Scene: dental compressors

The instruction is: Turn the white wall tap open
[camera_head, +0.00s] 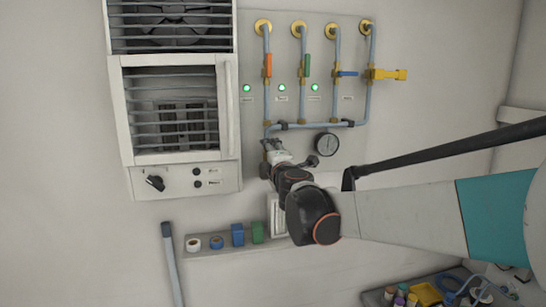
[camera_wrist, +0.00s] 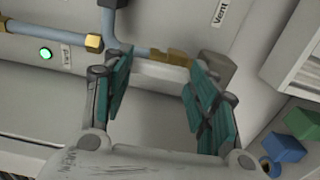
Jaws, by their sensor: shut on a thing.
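The white tap handle (camera_wrist: 160,72) shows in the wrist view as a short white bar beside a brass fitting (camera_wrist: 172,54) on a grey-blue pipe. My gripper (camera_wrist: 160,68) has its two teal-padded fingers at either end of this white bar, shut on it. In the head view my gripper (camera_head: 270,149) is at the lower left end of the wall piping, and it hides the white tap there. The handle's exact angle is hard to tell.
Above are pipes with red (camera_head: 268,65), green (camera_head: 307,65), blue (camera_head: 347,74) and yellow (camera_head: 388,74) handles. A gauge (camera_head: 327,144) is close right of my gripper. A vented cabinet (camera_head: 230,115) stands left. Below, a shelf (camera_head: 215,251) carries tape rolls and small boxes.

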